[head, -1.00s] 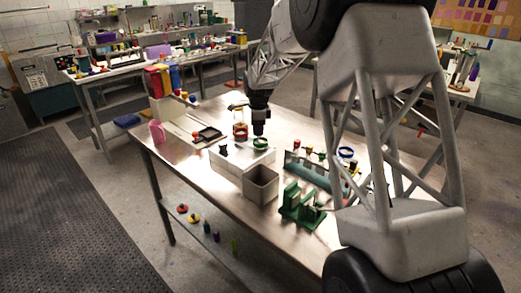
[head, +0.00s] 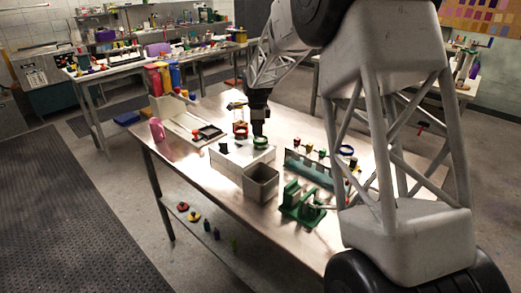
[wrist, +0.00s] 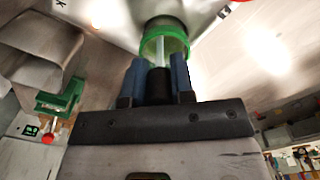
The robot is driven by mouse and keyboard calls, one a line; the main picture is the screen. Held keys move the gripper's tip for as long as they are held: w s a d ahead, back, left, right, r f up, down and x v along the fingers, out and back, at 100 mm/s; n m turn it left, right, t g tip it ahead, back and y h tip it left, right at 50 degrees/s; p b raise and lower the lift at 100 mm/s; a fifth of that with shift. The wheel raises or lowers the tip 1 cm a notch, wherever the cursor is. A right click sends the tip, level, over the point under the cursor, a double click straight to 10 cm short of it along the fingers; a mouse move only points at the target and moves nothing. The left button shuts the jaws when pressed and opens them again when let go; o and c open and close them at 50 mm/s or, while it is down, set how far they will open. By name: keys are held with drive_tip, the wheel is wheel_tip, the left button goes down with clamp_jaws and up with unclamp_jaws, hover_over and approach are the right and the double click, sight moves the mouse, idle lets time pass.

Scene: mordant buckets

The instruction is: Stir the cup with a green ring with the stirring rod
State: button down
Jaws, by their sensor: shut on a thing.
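The cup with a green ring (head: 261,142) stands on the white block at the middle of the table. My gripper (head: 259,122) is directly above this cup, pointing down. In the wrist view the blue fingers of my gripper (wrist: 159,68) are shut on the dark handle of the stirring rod (wrist: 159,86). The rod's pale shaft runs into the opening of the green-ringed cup (wrist: 181,43). The depth of its tip and any contact with the cup wall are hidden.
A red-ringed cup (head: 240,130) and a dark-ringed cup (head: 224,148) are close by on the left. A grey open bin (head: 260,184) stands in front, with a green stand (head: 301,208) and a rack (head: 309,171) to the right. A pink jug (head: 157,131) stands at left.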

drive_tip(key=shift+s, duration=0.1)
drive_tip(key=shift+s+d, duration=0.4)
drive_tip(key=shift+d, duration=0.05)
drive_tip(key=shift+d, duration=0.1)
drive_tip(key=shift+w+d, duration=0.2)
drive_tip(key=shift+d, duration=0.3)
drive_tip(key=shift+w+d, duration=0.2)
drive_tip(key=shift+w, duration=0.4)
idle(0.3)
